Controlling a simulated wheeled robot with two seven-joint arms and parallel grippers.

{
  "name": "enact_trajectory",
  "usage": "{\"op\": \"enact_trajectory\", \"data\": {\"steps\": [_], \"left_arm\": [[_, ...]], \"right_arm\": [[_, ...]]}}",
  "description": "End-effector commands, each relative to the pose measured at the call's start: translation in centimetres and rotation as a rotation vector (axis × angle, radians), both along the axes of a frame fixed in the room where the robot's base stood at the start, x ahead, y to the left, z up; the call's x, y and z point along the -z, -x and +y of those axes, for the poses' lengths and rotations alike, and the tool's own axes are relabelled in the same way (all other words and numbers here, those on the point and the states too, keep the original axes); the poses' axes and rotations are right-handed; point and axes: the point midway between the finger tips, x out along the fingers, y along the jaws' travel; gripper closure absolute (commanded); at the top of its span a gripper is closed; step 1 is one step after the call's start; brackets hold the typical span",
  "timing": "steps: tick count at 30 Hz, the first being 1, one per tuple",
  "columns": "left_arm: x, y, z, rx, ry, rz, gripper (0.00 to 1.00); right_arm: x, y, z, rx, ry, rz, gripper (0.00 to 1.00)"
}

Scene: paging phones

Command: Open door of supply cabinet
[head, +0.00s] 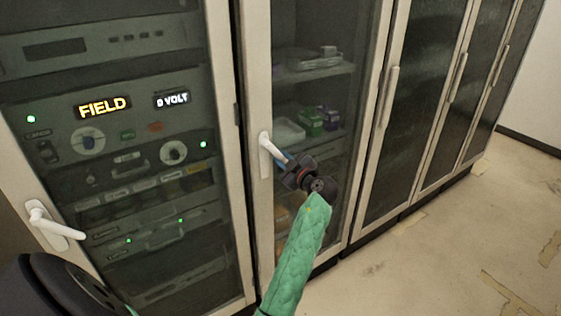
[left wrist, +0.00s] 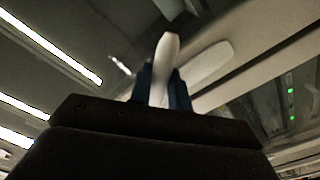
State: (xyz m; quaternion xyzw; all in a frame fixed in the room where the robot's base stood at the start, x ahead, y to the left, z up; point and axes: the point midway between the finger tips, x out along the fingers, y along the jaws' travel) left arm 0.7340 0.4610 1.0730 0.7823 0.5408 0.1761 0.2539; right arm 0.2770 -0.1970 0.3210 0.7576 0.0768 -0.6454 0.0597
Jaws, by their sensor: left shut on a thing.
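The supply cabinet (head: 258,60) has a pale frame and a glass door, with boxes and trays on shelves behind the glass. Its door looks shut in the head view. A white lever handle (head: 266,152) sits on the left side of the door frame. My left gripper (head: 281,161) is at the handle, its blue fingers shut on the lever's end. In the left wrist view the white handle (left wrist: 164,62) stands between the two blue fingers (left wrist: 163,88). My green-sleeved left forearm covers part of the lower door. My right gripper is not in view.
At left stands an electronics cabinet (head: 215,60) with lit panels and its own white handle (head: 52,226). More glass-door cabinets (head: 432,80) run off to the right. The pale, stained floor (head: 440,260) in front of them is clear.

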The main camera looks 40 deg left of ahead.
Motion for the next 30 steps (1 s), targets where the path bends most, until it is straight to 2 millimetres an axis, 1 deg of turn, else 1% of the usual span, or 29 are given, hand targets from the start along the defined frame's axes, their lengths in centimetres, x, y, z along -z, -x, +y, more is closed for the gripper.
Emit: {"op": "enact_trajectory", "data": {"steps": [1, 18, 30], "left_arm": [[0.4, 0.0, -0.4, -0.004, 0.001, -0.001, 1.0], [0.2, 0.8, -3.8, -0.072, 0.001, 0.0, 1.0], [0.1, 1.0, -4.1, -0.079, 0.002, 0.001, 1.0]], "right_arm": [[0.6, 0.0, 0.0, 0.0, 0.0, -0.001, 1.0], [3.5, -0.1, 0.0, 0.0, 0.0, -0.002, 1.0], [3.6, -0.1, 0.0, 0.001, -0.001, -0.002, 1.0]]}}
